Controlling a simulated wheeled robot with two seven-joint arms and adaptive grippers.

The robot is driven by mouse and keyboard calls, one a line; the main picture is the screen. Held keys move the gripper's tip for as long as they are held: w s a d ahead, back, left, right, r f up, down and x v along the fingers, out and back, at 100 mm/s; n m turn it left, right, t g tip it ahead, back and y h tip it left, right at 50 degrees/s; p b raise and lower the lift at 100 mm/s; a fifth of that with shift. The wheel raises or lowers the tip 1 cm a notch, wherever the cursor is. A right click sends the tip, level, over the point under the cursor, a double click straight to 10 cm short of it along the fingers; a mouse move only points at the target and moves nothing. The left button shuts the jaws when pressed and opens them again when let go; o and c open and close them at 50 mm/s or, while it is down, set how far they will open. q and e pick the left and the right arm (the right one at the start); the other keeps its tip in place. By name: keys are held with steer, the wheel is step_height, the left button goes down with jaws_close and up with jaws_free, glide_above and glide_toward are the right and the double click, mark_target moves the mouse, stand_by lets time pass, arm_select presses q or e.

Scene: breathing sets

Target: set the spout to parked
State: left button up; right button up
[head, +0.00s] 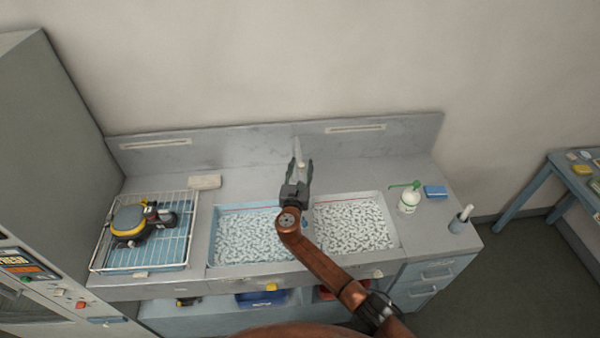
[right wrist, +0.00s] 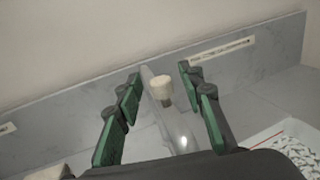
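The spout (head: 298,150) is a pale, slim tube behind the divider between the two basins, and my gripper hides its lower part. In the right wrist view the grey spout (right wrist: 172,122) runs up between my fingers, with a cream-coloured knob (right wrist: 162,91) beside its upper part. My right gripper (head: 300,168) is open, with its green-padded fingers (right wrist: 160,76) on either side of the spout. Gaps show on both sides, so I see no clear contact. My left gripper is not in view.
Two basins filled with white pieces, left (head: 250,255) and right (head: 352,240), lie under my right arm. A wire rack (head: 178,255) with a yellow-black device stands left. A pump bottle (head: 408,203) and blue sponge (head: 435,192) stand right. The back wall is close behind the spout.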

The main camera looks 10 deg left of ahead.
steer(key=s, duration=1.1)
steer(key=shift+s, duration=0.4)
